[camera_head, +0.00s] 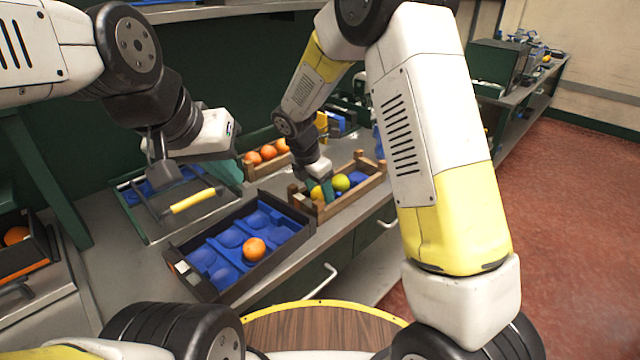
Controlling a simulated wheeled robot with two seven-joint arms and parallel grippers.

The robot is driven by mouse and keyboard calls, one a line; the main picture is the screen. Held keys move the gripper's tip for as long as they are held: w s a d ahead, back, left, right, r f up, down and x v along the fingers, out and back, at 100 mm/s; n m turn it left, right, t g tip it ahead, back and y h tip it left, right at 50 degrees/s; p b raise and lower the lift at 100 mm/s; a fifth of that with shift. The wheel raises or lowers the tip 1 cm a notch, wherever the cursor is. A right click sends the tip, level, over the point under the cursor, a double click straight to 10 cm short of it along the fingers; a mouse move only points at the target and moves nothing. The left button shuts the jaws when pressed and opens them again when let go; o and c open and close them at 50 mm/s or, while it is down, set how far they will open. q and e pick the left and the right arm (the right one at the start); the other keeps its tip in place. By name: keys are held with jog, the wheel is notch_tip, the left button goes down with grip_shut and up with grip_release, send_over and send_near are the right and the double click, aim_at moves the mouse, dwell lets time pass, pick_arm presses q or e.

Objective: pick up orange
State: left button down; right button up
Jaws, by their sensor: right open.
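A single orange (254,248) sits in a cup of the blue-lined black tray (181,276) at the front of the bench. More oranges (268,152) lie in a wooden crate at the back. My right gripper (327,190) is open and points down into the nearer wooden crate (350,205), beside a yellow-green fruit (342,182) and a yellow fruit (316,193). Its fingertips are partly hidden, and I cannot tell whether it touches either fruit. My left gripper (165,178) hangs above the rear left tray, apart from the single orange; its jaw opening is unclear.
The rear left tray (150,238) has a yellow bar (194,200) across it. A dark crate (22,262) with an orange stands at the far left. My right arm covers much of the right side. Red floor (570,220) lies open at right.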

jog(key=shift+f, duration=0.15)
jog(key=c, duration=1)
